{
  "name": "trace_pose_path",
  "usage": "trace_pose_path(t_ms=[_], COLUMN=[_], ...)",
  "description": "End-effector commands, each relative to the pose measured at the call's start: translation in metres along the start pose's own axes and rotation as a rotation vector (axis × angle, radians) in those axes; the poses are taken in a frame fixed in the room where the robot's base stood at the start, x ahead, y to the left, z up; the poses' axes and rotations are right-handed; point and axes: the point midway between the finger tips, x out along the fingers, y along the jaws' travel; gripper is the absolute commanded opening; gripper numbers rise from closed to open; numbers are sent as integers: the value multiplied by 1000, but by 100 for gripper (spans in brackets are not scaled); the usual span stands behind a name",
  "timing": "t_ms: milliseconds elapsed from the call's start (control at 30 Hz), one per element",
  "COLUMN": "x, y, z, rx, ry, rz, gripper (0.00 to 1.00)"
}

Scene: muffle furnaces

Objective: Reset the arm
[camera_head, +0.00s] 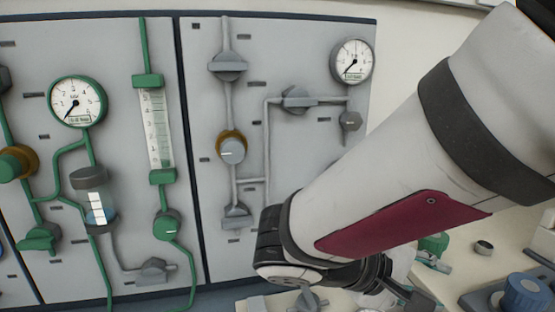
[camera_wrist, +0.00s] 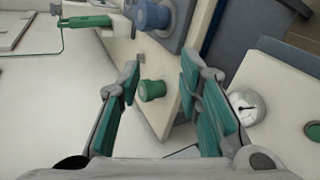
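My gripper (camera_wrist: 160,110) shows in the wrist view with its two teal-padded fingers spread wide apart. Nothing is between the pads, and a green knob (camera_wrist: 152,90) lies beyond the gap. In the head view my arm reaches in from the upper right. The dark gripper (camera_head: 370,280) hangs at the arm's lower end, partly hidden behind it, in front of the panel's lower right side.
A grey panel (camera_head: 300,200) with gauges, valves and green tubing fills the left and middle of the head view. A bench (camera_head: 440,285) at lower right holds a blue knob (camera_head: 525,292) and a green part (camera_head: 433,243). A dial (camera_wrist: 246,106) is close beside the right finger.

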Motion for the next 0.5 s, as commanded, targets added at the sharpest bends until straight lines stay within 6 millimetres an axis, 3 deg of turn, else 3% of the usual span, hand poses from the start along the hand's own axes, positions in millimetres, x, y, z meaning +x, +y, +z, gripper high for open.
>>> trace_pose_path(t_ms=[33, 200, 333, 500], x=[8, 16, 8, -11], y=[2, -15, -33, -51], z=[22, 83, 114, 131], rx=[35, 124, 211, 314], ry=[-48, -149, -156, -100], rz=[-81, -376, -597, -811], gripper=[32, 32, 32, 32])
